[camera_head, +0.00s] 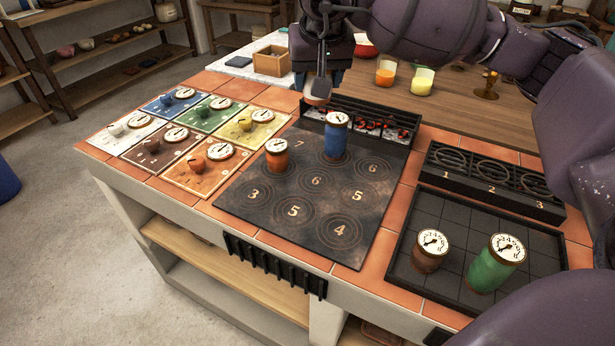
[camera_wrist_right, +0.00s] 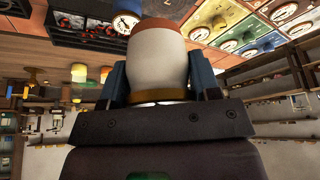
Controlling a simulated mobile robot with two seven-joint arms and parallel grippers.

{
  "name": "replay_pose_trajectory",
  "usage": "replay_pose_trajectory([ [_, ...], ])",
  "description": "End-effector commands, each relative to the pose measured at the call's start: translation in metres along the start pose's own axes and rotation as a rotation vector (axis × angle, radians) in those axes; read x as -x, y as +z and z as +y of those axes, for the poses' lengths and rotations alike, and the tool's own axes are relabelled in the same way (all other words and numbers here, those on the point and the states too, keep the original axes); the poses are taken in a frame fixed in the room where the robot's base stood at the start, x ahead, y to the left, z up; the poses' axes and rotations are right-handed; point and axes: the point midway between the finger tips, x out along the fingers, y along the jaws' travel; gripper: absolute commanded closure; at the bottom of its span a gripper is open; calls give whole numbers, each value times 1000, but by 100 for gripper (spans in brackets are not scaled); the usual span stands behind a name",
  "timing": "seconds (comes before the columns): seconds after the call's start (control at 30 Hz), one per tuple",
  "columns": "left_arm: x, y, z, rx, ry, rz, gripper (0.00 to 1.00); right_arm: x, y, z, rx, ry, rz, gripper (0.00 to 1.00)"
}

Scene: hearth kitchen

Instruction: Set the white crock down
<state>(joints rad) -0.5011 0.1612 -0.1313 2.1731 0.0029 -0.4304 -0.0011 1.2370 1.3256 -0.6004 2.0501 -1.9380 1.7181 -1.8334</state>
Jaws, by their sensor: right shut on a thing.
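The white crock (camera_wrist_right: 160,55) is between the fingers of my right gripper (camera_wrist_right: 160,85) in the wrist view, with an orange-brown band at its far end. In the head view my right gripper (camera_head: 321,82) is above the back of the dark hob (camera_head: 262,205), with its fingers downward. My left gripper is in neither view.
An orange crock (camera_head: 277,160) and the blue crock stand on the hob's numbered rings; the front rings are bare. A black tray (camera_head: 405,268) at right holds a brown crock (camera_head: 430,255) and a green crock (camera_head: 490,270). A numbered rack (camera_head: 480,205) stands behind it. Coloured dial cards (camera_head: 135,150) lie left.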

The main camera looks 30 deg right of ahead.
Motion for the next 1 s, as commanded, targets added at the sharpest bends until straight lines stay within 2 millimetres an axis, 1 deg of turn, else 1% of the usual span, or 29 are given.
replay_pose_trajectory([
  [0.1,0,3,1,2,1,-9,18,1,0,-1,78,-33,1,75],
  [0.2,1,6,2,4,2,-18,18,0,0,-1,118,-48,1,75],
  [0.27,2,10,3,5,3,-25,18,-3,1,-1,129,-53,0,75],
  [0.33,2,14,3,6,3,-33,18,-11,5,-1,136,-55,-3,75],
  [0.6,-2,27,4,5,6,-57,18,-66,28,-1,137,-52,-9,75],
  [0.9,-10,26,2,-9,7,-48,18,-124,52,-1,134,-53,-8,75],
  [1.0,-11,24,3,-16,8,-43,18,-137,57,-1,134,-53,-6,75],
])
